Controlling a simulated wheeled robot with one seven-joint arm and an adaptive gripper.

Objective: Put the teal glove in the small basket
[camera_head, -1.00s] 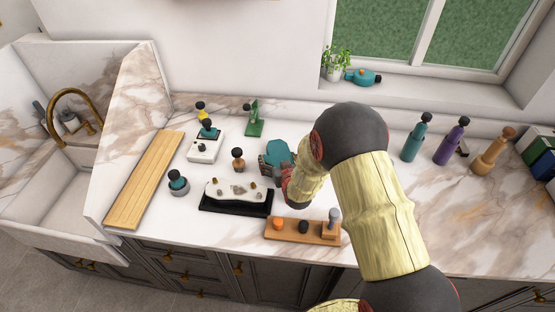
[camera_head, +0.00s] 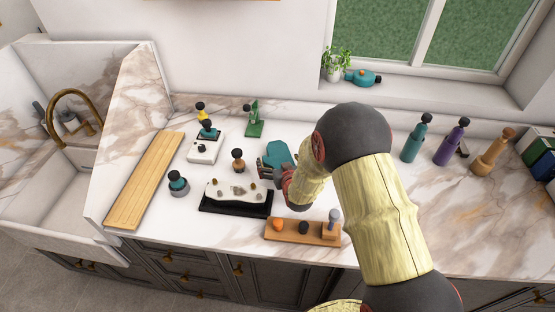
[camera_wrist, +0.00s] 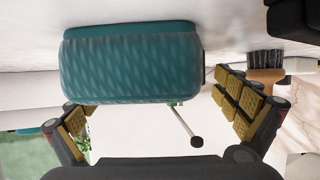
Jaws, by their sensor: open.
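A teal rounded, block-like thing with a dimpled surface (camera_head: 278,152) is on the counter right at my gripper (camera_head: 272,168). It fills the upper middle of the wrist view (camera_wrist: 130,62). It is the only teal thing at my gripper, but I cannot tell from its shape that it is a glove. My gripper is open, with its fingers (camera_wrist: 148,95) spread to either side of the teal thing and a visible gap on the right side. Part of the gripper is hidden behind my arm in the head view. I see no small basket in these frames.
A black tray (camera_head: 212,211) and an orange-brown wooden board (camera_head: 290,230) lie in front of my gripper. A small brown-and-black bottle (camera_head: 238,160) is close on the left. A green item (camera_head: 255,122) stands behind. Bottles (camera_head: 416,140) stand at the right.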

